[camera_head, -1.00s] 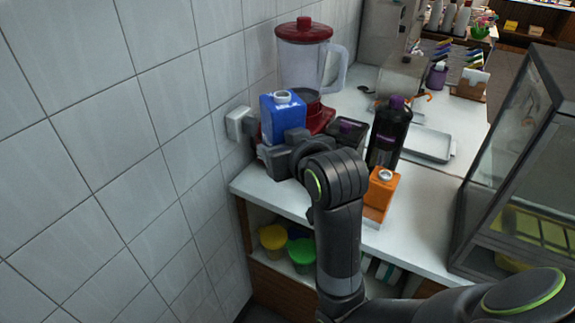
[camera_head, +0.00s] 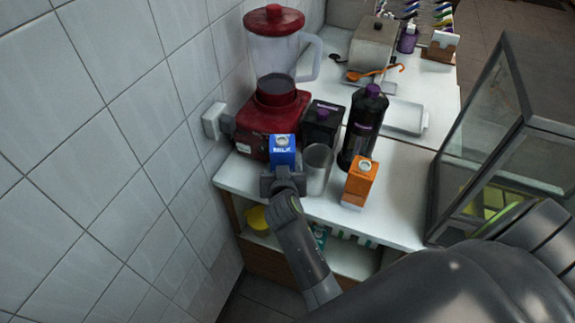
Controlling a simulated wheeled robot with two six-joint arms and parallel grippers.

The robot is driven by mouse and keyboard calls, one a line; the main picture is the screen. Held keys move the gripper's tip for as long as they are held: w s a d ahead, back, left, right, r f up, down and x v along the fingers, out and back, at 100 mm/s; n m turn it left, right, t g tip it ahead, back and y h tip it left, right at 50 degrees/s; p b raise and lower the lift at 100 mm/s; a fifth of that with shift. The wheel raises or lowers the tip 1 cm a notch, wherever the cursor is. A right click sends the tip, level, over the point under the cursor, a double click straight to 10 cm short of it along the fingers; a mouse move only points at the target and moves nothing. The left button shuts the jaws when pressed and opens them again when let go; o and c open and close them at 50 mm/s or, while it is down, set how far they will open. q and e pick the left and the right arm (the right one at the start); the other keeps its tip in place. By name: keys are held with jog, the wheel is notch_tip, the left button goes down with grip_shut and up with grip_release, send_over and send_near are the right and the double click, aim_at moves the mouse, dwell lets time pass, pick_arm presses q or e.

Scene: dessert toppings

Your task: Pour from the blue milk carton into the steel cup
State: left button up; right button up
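The blue milk carton (camera_head: 282,150) stands upright near the wall end of the counter, its white cap upward. The steel cup (camera_head: 318,168) stands upright just right of it. My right gripper (camera_head: 283,181) is at the carton's near side, low down, and hides its lower part. I cannot tell whether its fingers are closed on the carton or spread beside it, nor whether the carton's base touches the counter. My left gripper is not in view.
The red blender (camera_head: 270,128) stands behind the carton. A glass case (camera_head: 500,140) bounds the right. The wall is close on the left.

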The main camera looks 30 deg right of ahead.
aim_at(277, 163)
jog(key=shift+s+a+f, duration=0.15)
jog(key=shift+s+f, duration=0.1)
jog(key=shift+f, duration=0.15)
jog(key=shift+r+p, duration=0.1)
jog(key=shift+p, duration=0.2)
jog(key=shift+w+a+r+m+t+y+p, duration=0.25)
jog(key=shift+a+r+m+t+y+p, duration=0.35)
jog(key=shift+r+m, duration=0.35)
jog(key=shift+f, duration=0.25)
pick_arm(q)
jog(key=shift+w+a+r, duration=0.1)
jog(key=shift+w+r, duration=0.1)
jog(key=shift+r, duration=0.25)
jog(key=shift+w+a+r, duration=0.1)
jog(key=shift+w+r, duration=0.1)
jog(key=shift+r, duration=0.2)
pick_arm(e)
jog(key=shift+r, duration=0.15)
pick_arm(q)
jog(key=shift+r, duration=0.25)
pick_arm(e)
jog(key=shift+r+m+y, duration=0.3)
jog(key=shift+r+m, duration=0.25)
jog(key=shift+r, duration=0.1)
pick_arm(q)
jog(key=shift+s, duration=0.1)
